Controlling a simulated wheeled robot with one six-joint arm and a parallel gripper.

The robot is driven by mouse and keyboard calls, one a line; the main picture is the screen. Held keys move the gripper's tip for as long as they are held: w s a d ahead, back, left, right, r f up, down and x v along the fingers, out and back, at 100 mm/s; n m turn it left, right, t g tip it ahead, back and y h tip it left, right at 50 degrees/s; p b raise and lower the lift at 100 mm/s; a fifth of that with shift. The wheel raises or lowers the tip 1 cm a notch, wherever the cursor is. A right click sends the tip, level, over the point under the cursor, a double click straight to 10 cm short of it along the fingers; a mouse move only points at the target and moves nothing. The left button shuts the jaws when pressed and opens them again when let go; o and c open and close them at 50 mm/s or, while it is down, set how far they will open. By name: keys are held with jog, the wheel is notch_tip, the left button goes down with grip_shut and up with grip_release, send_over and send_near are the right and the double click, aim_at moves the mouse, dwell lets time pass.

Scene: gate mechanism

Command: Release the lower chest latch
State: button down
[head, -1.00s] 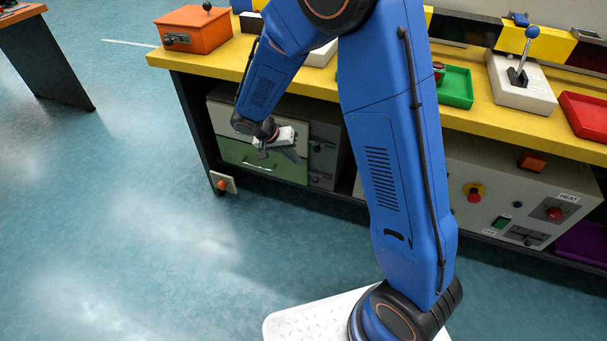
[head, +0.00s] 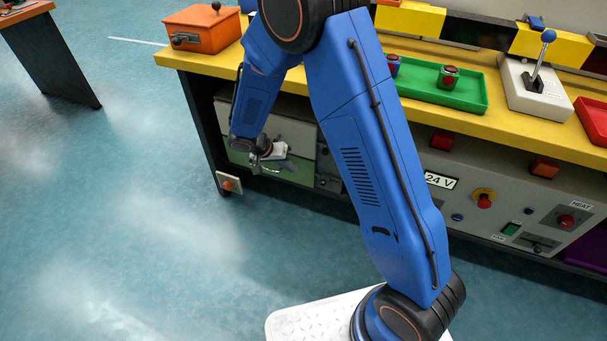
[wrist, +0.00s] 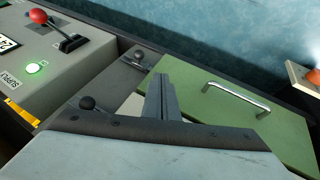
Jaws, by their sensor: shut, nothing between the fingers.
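The chest under the bench has a green lower drawer front (wrist: 235,125) with a metal bar handle (wrist: 237,97). Beside it, a grey strip carries two dark round-knobbed latches. The lower latch (wrist: 138,56) is the one nearer the floor, at the top of the wrist view. The upper latch (wrist: 87,103) is nearer the camera. My gripper (wrist: 161,82) is shut and empty in front of the green drawer, to the side of both latches, with no contact visible. In the head view my gripper (head: 256,164) is low before the chest; my arm partly hides the latch strip.
A control panel with a red-knobbed lever (wrist: 38,16) and a lit green button (wrist: 34,67) adjoins the latch strip. A small plate with an orange knob (head: 228,184) stands at the bench leg. The floor (head: 150,220) in front is clear.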

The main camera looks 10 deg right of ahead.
aim_at(324, 181)
jog(key=d+f, duration=0.8)
jog(key=shift+s+d+f, duration=0.2)
jog(key=shift+d+f, duration=0.15)
jog(key=shift+s+d, duration=0.65)
jog(key=shift+d, duration=0.2)
jog(key=shift+s+d, duration=0.6)
jog(key=shift+d, duration=0.2)
